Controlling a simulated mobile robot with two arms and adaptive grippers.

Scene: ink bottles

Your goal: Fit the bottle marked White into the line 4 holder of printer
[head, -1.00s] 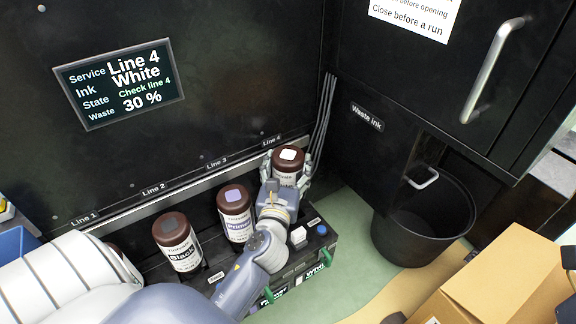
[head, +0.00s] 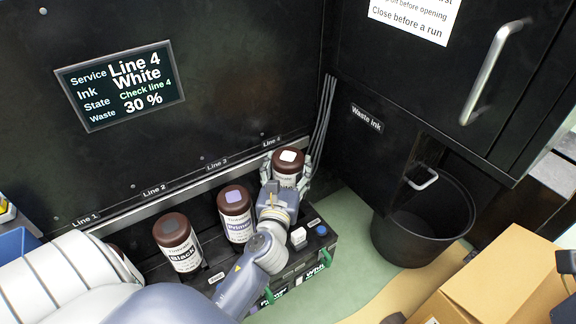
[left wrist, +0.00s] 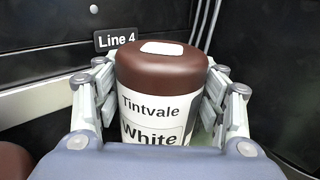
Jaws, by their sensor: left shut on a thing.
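The White bottle (head: 288,163) has a brown cap with a white patch and stands upright under the Line 4 label (head: 271,141). In the left wrist view the bottle (left wrist: 160,95) reads "Tintvale White", and the Line 4 label (left wrist: 117,39) is behind it to the left. My left gripper (head: 287,178) has a finger on each side of the bottle and is shut on it. The bottle's base and the line 4 holder under it are hidden by my gripper and arm. My right gripper is not in view.
The Primer bottle (head: 236,213) and Black bottle (head: 178,243) stand to the left along the printer. The printer's screen (head: 120,85) reads Line 4, White, Check line 4.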

